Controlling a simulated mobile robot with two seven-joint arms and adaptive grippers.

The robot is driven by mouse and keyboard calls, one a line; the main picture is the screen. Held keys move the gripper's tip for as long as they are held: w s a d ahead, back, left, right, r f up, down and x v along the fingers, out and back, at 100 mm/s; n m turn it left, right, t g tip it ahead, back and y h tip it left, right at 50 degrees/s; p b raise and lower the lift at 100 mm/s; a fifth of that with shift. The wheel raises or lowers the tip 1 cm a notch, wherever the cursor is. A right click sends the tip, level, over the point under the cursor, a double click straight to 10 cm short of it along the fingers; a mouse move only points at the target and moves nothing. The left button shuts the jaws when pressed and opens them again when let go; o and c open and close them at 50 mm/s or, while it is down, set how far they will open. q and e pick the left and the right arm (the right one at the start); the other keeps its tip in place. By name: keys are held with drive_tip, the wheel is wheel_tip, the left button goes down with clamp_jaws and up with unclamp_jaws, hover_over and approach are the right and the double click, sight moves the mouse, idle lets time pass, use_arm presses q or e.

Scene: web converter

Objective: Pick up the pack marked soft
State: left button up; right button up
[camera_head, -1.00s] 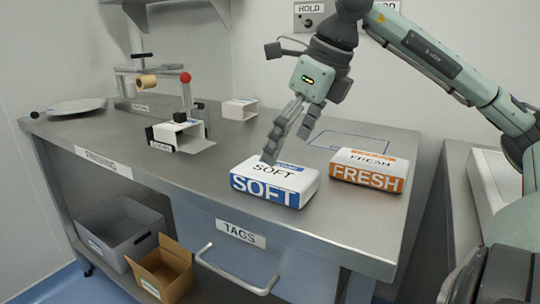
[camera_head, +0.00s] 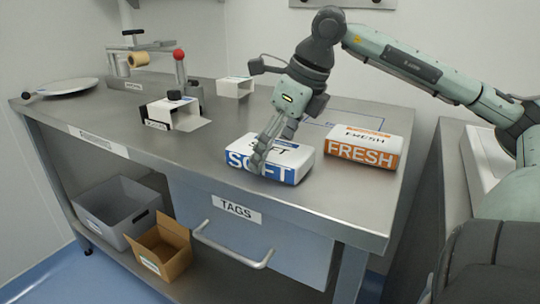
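The pack marked soft (camera_head: 295,165) is a white box with a blue front and the word SOFT. It lies flat on the metal bench (camera_head: 190,163) near its front edge. My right gripper (camera_head: 262,160) comes down from above and its fingers are at the pack's front and top, covering part of the lettering. A finger reaches down over the front face. The far side of the fingers is hidden, so I cannot tell whether they are shut on the pack. My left gripper is out of view.
An orange and white pack marked FRESH (camera_head: 362,148) lies just right of the soft pack. Behind to the left are a white holder (camera_head: 172,112), a small white box (camera_head: 235,87) and a round plate (camera_head: 60,87). A drawer marked TAGS (camera_head: 240,215) is below.

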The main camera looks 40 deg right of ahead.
drive_tip(key=c, duration=0.7)
drive_tip(key=shift+c, duration=0.8)
drive_tip(key=shift+r, duration=0.15)
